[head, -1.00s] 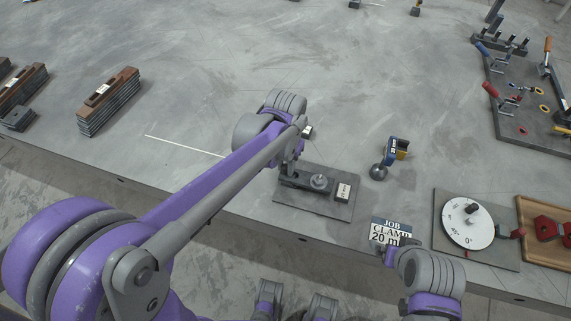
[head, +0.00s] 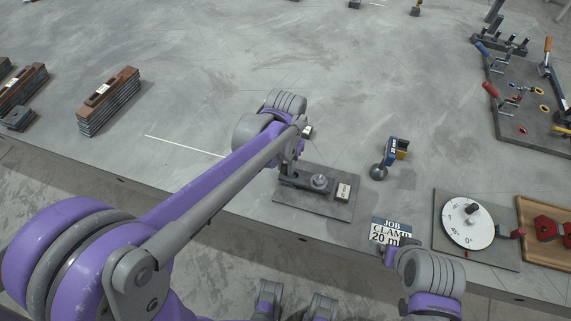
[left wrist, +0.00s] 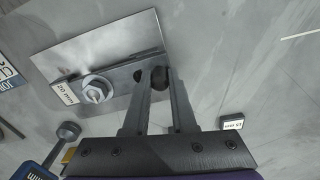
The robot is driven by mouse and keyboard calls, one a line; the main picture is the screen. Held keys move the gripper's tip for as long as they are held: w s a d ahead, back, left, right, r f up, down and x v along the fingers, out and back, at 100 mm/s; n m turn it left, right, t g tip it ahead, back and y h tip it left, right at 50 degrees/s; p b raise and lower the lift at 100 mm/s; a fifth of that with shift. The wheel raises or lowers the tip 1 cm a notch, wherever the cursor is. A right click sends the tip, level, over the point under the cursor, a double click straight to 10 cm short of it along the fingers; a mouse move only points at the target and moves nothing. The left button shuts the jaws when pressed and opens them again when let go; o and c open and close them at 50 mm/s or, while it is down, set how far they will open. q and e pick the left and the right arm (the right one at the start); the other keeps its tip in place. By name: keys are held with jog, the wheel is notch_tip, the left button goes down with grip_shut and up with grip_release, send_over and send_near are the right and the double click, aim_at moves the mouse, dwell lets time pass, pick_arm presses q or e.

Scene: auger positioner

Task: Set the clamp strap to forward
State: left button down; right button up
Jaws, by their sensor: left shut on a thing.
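A metal base plate (head: 312,204) near the table's front edge carries the dark clamp strap (head: 298,183) and a round nut (head: 320,181). A white 20 mm label (head: 343,191) sits on the plate's right part. The nut (left wrist: 97,88) and plate (left wrist: 120,38) also show in the left wrist view. My left gripper (head: 289,170) is at the strap's left end. In the left wrist view its fingers (left wrist: 158,78) are closed on a dark knob (left wrist: 160,77) at that end; the fingers partly hide it. My right gripper (head: 388,250) is by the job card; its fingers are unclear.
A job card (head: 391,231) reads CLAMP 20 mm. A dial plate (head: 468,224), red parts on a wooden board (head: 545,232) and a clamp board (head: 535,120) lie right. A small labelled block (left wrist: 232,121) is near the left gripper.

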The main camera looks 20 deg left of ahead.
aim_at(298, 176)
pick_arm(q)
jog(key=d, duration=0.3)
jog(key=shift+d, duration=0.25)
pick_arm(e)
jog(key=shift+a, duration=0.15)
pick_arm(q)
jog(key=c, duration=0.7)
grip_release()
jog(key=shift+d, duration=0.1)
jog(key=shift+c, duration=0.2)
jog(key=shift+r, duration=0.1)
pick_arm(e)
jog(key=shift+w+r+p, duration=0.1)
jog(key=shift+r+p, duration=0.45)
jog(key=shift+r, duration=0.05)
pick_arm(q)
notch_tip(298, 176, up, 11)
jog(key=shift+f, duration=0.2)
